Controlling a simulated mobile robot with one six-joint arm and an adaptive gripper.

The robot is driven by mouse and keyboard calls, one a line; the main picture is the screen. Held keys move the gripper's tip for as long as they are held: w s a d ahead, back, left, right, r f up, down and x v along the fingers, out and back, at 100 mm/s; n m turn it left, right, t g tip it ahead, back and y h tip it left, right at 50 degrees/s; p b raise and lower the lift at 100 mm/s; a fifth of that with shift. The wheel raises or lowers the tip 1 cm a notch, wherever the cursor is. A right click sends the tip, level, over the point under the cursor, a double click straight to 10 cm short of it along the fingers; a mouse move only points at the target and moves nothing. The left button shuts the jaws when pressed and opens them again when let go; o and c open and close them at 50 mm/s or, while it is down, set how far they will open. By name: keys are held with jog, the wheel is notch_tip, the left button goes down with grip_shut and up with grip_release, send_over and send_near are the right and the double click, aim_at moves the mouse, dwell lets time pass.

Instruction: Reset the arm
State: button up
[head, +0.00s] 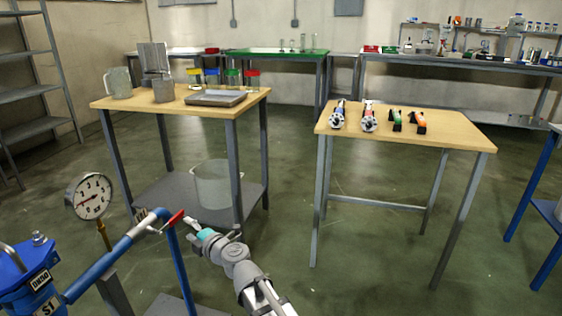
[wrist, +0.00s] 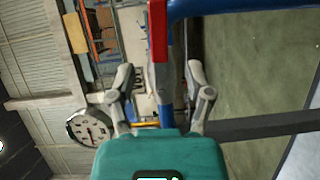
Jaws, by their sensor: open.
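My gripper (head: 191,230) is open and sits low in the head view, just right of a blue pipe (head: 178,257). In the wrist view my gripper (wrist: 159,75) has its two fingers apart, with nothing gripped between them. A red valve handle (head: 175,217) sits on the pipe's upper bend, close to the fingertips. The red handle (wrist: 158,30) also shows ahead of the fingers in the wrist view, in front of the blue pipe (wrist: 215,8). I cannot tell the exact gap between fingers and handle.
A round gauge (head: 89,197) stands left of the pipe. A wooden-topped table (head: 180,107) holds containers and a tray (head: 216,98); a large clear vessel (head: 214,184) is on its lower shelf. Another table (head: 450,132) holds several tools. Floor (head: 290,190) between them is clear.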

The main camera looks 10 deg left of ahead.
jog(key=shift+d, duration=0.1)
jog(key=w+d+f+m+g+h+p, duration=0.1)
jog(key=d+f+m+h+p, duration=0.3)
jog(key=d, duration=0.6)
jog(key=w+d+f+m+g+h, duration=0.1)
jog(key=d+m+g+h, duration=0.1)
jog(key=d+m, duration=0.6)
jog(key=w+d+f+m+g+h+p, duration=0.1)
jog(key=w+d+f+m+h+p, duration=0.15)
jog(key=d, duration=0.95)
jog(key=s+d+m+g+h+p, duration=0.2)
jog(key=s+d+m+h, duration=0.2)
jog(key=d+m, duration=0.65)
jog(key=s+d+m+g+h+p, duration=0.25)
jog(key=s+d+m, duration=0.2)
jog(key=d, duration=1.05)
notch_tip(320, 180, up, 38)
jog(key=p, duration=3.7)
jog(key=shift+w+a+f+h, duration=0.2)
jog(key=shift+w+f+h, duration=0.05)
jog(key=shift+w+h, duration=0.15)
jog(key=shift+m+t, duration=0.25)
jog(key=shift+c, duration=0.6)
